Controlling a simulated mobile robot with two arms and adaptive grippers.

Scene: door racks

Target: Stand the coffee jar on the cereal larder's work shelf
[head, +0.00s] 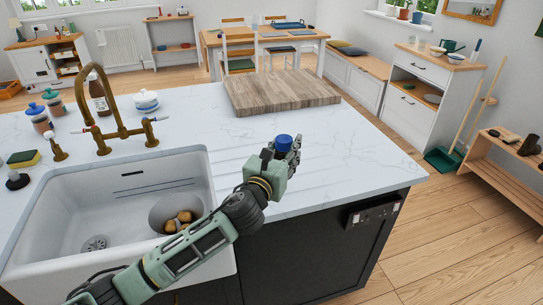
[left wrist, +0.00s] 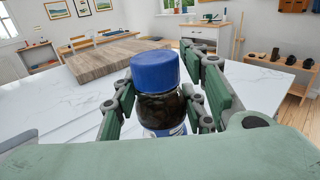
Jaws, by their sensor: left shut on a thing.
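The coffee jar (left wrist: 158,107) has a blue lid and dark contents, with a label low on it. In the head view only its blue lid (head: 284,141) shows clearly. My left gripper (head: 285,155) is shut on the jar, with fingers on both sides of its body in the left wrist view. The jar is upright, over the right part of the white marble worktop (head: 350,150). I cannot tell whether its base touches the top. My right gripper is not in view. I cannot make out a cereal larder or its work shelf.
A white sink (head: 60,215) with a brass tap (head: 100,110) is at the left. A wooden board (head: 280,92) lies at the worktop's back. Beyond are a dining table (head: 265,40), a white drawer unit (head: 420,90) and a low wooden rack (head: 510,165).

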